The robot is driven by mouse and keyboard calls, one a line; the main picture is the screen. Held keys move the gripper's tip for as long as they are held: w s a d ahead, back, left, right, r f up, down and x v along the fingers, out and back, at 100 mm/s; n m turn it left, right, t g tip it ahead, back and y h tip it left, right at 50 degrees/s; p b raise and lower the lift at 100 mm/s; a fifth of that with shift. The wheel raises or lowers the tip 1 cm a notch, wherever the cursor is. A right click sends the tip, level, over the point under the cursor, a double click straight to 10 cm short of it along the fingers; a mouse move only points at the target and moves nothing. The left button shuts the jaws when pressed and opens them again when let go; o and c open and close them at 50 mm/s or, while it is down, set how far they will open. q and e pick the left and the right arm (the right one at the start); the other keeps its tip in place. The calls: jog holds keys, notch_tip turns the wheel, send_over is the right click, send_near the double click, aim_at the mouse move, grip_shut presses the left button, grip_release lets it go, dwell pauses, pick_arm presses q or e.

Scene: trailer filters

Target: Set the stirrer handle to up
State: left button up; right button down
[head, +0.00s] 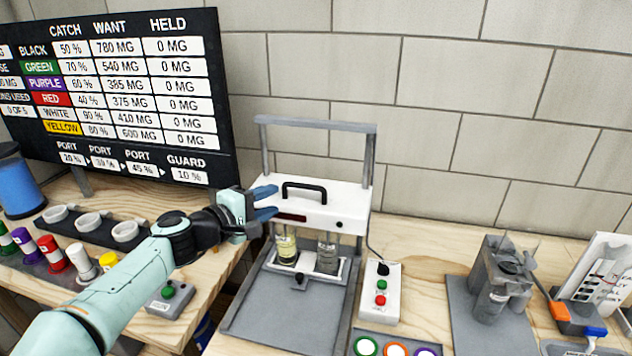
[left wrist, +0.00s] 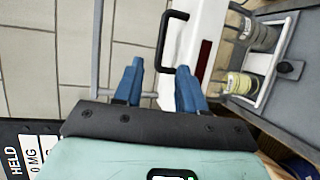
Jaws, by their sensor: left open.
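The stirrer is a white box-like head (head: 328,216) on a grey upright frame, with a black loop handle (head: 304,187) on its front upper edge. The head sits low on the frame, above two beakers (head: 287,249) in a white tray. My left gripper (head: 266,202) is open at the left end of the head, its blue fingers pointing toward it, left of the handle. In the left wrist view the handle (left wrist: 163,42) lies ahead of the open blue fingers (left wrist: 160,85), apart from them. My right gripper is not in view.
A control box (head: 380,292) with green and red buttons stands right of the stirrer. A grey fixture (head: 494,280) stands farther right. A black board (head: 120,90) with a table rises behind at left. Coloured-cap bottles (head: 52,253) stand at left.

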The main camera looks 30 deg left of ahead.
aim_at(303, 187)
pick_arm(q)
jog(key=p+x, duration=0.3)
jog(key=x, duration=0.9)
jog(key=shift+w+f+p, duration=0.2)
jog(key=shift+w+p, duration=0.1)
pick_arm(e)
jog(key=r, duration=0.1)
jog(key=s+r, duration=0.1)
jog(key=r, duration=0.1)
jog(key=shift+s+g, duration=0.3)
pick_arm(q)
grip_shut()
